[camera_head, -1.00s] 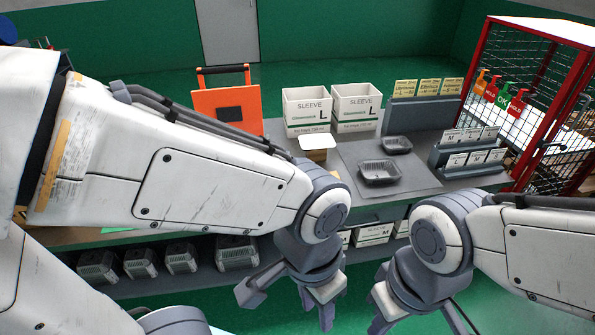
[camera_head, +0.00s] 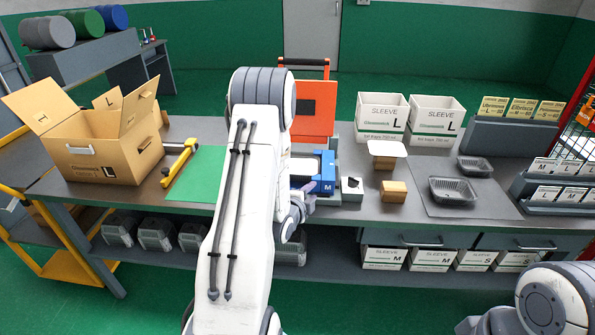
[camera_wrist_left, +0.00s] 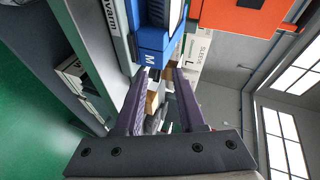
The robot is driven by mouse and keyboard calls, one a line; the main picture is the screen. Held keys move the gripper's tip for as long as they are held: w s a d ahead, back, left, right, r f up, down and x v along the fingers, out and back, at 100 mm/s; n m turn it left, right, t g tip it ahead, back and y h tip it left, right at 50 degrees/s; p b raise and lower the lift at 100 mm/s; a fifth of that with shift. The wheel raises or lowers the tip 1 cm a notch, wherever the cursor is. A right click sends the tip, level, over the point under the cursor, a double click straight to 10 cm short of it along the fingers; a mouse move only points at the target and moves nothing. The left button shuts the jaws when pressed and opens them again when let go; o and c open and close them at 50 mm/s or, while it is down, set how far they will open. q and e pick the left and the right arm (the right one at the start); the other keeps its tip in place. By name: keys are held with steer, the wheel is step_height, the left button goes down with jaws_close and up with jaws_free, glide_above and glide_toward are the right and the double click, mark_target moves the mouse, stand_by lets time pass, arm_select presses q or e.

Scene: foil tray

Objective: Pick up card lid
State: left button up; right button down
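The card lid (camera_head: 388,148) looks like a flat white sheet lying on top of a small brown block at the middle of the bench in the head view. My left gripper (camera_head: 312,188) is over the bench's front edge, to the left of the lid and nearer me, close to the blue device. In the left wrist view my left gripper (camera_wrist_left: 160,76) has its two dark purple fingers apart, with nothing visibly held. I cannot make out the lid there. Only a part of my right gripper (camera_head: 474,325) shows at the bottom right; its fingers are not clear.
Black trays (camera_head: 454,190) are to the right, sleeve boxes (camera_head: 381,112) behind. An open carton (camera_head: 100,148) stands left.

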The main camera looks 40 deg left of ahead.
arm_select(q)
steer(key=s+a+f+t+y, duration=0.2)
steer(key=s+a+y, duration=0.1)
steer(key=s+a, duration=0.3)
steer(key=p, duration=0.3)
glide_toward(300, 178)
steer(key=w+a+r, duration=0.2)
steer(key=a, duration=0.1)
steer(key=shift+w+a+r, duration=0.35)
steer(key=shift+w+r, duration=0.05)
steer(key=shift+w+a+f, duration=0.15)
steer(key=shift+w+a, duration=0.05)
steer(key=shift+w, duration=0.3)
jaws_close()
